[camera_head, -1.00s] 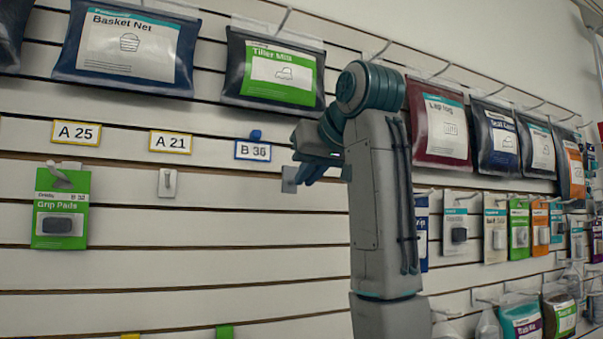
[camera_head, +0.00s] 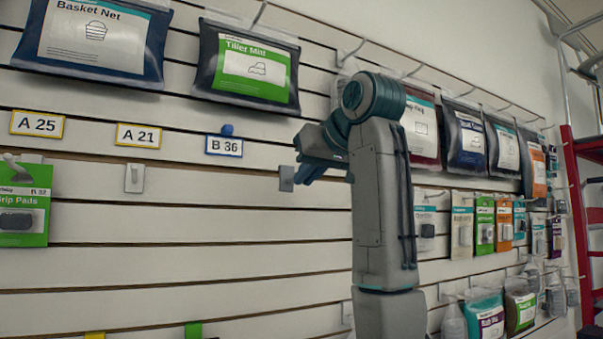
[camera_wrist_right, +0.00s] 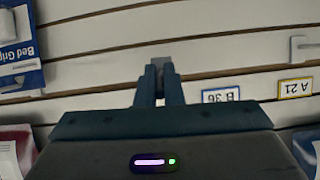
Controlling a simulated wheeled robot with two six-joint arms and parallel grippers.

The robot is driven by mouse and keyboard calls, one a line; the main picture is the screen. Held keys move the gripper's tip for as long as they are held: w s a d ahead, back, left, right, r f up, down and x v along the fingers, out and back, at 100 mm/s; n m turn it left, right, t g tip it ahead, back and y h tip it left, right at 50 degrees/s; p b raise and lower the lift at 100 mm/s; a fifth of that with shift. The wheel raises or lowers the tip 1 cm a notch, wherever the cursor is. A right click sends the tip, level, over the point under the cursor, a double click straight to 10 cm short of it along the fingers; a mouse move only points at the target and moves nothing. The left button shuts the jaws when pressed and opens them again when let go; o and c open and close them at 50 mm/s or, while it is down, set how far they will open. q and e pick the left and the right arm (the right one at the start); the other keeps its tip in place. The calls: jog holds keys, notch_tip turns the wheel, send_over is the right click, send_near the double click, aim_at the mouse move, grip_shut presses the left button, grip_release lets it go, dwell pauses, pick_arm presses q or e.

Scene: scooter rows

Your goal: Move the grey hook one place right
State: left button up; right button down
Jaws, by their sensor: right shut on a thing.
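My right gripper (camera_head: 300,174) is shut on the grey hook (camera_head: 286,178), of which a small grey plate shows left of the fingers, below and right of the blue-edged B 36 label (camera_head: 224,146). In the right wrist view the hook (camera_wrist_right: 160,62) is a small grey piece between the fingertips (camera_wrist_right: 160,72), in front of the slatted wall. I cannot tell whether it touches the wall. The fingers hide most of it. A white hook (camera_head: 134,178) is under the A 21 label (camera_head: 138,135). My left gripper is not in view.
Green Grip Pads (camera_head: 24,205) hang below the A 25 label (camera_head: 37,124). A Tiller Mitt bag (camera_head: 245,72) hangs above B 36. Small packs (camera_head: 462,228) hang right of my arm. A red ladder (camera_head: 577,220) stands far right.

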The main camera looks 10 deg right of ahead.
aim_at(286, 174)
jog(key=d, duration=0.1)
jog(key=w+d, duration=0.1)
jog(key=d, duration=0.3)
jog(key=shift+w+d+p, duration=0.15)
jog(key=shift+w+p, duration=0.2)
dwell(0.5)
jog(key=shift+n, duration=0.3)
jog(key=shift+w+a+p, duration=0.25)
jog(key=shift+w+p, duration=0.25)
jog(key=shift+w, duration=0.25)
jog(key=shift+w+a+p, duration=0.2)
jog(key=shift+w+p, duration=0.3)
jog(key=shift+w, duration=0.3)
jog(key=shift+w+a+p, duration=0.25)
jog(key=shift+w+p, duration=0.25)
jog(key=shift+w, duration=0.25)
dwell(0.5)
jog(key=shift+w+a+p, duration=0.2)
jog(key=shift+w+p, duration=0.3)
jog(key=shift+w, duration=0.05)
jog(key=shift+w+a+p, duration=0.15)
jog(key=shift+w+p, duration=0.3)
jog(key=shift+w, duration=0.1)
dwell(2.5)
